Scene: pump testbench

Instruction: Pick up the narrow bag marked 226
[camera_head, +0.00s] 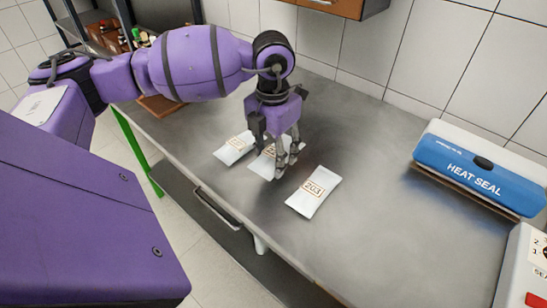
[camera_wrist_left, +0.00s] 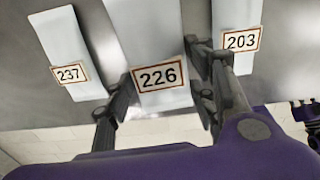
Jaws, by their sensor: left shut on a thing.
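The narrow white bag marked 226 (camera_wrist_left: 155,40) lies in the middle of three bags and shows between the fingers in the left wrist view. In the head view this bag (camera_head: 261,168) is partly hidden by my left gripper (camera_head: 285,167). My left gripper is shut on the bag, its fingers at the bag's two long sides, low over the table. Its label is readable in the wrist view.
Bag 237 (camera_head: 234,148) lies on one side and bag 203 (camera_head: 314,192) on the other, both close on the steel table (camera_head: 365,150). A blue heat sealer (camera_head: 480,170) stands at the right. The table between is clear.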

